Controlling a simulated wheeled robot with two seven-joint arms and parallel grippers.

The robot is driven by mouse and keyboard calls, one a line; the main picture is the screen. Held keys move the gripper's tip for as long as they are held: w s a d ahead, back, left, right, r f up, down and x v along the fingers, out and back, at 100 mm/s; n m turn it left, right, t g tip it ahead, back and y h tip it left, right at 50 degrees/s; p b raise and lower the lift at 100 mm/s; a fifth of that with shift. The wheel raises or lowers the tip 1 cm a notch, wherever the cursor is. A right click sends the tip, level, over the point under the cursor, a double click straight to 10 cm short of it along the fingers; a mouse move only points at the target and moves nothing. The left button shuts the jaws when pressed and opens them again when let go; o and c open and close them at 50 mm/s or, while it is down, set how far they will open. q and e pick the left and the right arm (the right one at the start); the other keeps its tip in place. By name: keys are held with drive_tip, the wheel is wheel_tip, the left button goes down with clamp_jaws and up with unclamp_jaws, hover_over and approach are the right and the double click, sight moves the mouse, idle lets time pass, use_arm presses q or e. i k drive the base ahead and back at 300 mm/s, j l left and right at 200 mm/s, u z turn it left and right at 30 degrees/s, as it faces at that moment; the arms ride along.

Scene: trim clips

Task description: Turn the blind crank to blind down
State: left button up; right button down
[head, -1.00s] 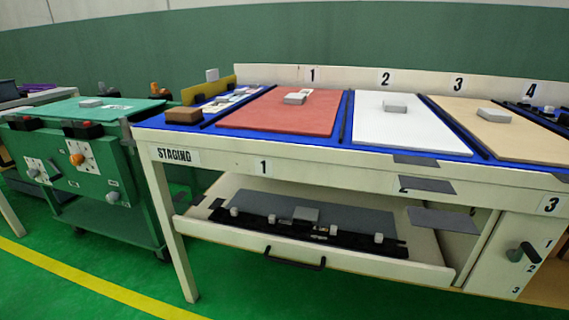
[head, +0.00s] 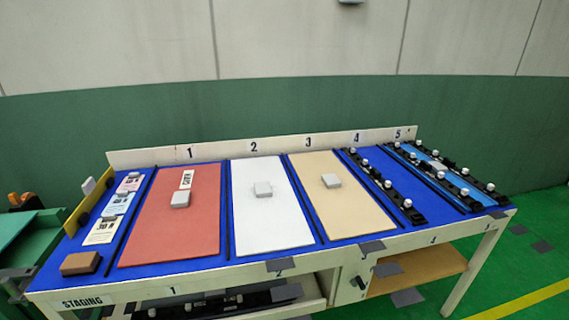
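A small dark crank-like handle (head: 361,282) sits on a pale cabinet panel (head: 347,290) under the front edge of the table, right of the drawer. I cannot tell whether it is the blind crank, and its exact angle is too small to read. No blind is recognisable in the head view. Neither of my grippers is in view, and nothing touches the handle.
The blue-topped table (head: 130,278) carries a red panel (head: 165,235), a white panel (head: 280,225), a tan panel (head: 350,215) and black rails (head: 385,190) with pale knobs.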

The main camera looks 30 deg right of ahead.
sight(357, 281)
drive_tip(key=z, duration=1.45)
